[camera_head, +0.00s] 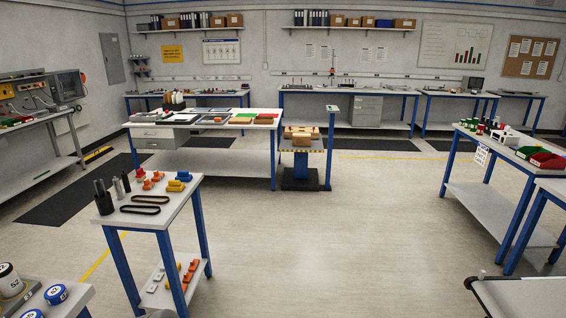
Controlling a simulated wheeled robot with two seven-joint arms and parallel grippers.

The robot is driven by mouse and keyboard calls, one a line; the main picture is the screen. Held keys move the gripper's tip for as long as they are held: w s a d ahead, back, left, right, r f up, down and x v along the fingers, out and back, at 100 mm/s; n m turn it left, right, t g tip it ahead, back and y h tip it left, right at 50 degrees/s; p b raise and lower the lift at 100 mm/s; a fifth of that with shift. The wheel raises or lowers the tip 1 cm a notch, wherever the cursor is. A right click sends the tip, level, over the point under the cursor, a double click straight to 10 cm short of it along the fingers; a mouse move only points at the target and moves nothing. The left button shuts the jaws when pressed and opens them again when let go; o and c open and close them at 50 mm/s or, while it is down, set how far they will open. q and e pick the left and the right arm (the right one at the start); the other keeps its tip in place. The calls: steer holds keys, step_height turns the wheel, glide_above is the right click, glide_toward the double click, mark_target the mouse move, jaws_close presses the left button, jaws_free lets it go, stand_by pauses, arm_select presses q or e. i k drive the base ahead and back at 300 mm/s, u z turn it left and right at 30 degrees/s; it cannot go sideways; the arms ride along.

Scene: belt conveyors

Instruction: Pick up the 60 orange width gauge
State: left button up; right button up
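No label reading 60 is legible, so I cannot tell which thing is the 60 orange width gauge. Small orange pieces (147,184) lie on top of the small blue-legged table (172,207) at the left, with a red-orange piece (140,173) beside them. More orange pieces (188,277) sit on that table's lower shelf. At the bottom left corner, a round white piece with a black top (10,281) bears the number 52, and blue-and-white round pieces (56,294) are near it.
The small table also holds black belts (145,198), dark cylinders (103,198) and yellow and blue pieces. A long workbench (250,130) stands behind it. A right bench (500,150) holds red and green items. A grey surface (530,297) cuts the bottom right. The middle floor is clear.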

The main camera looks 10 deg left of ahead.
mark_target(147, 186)
steer(key=i, duration=1.6)
steer(key=u, duration=1.6)
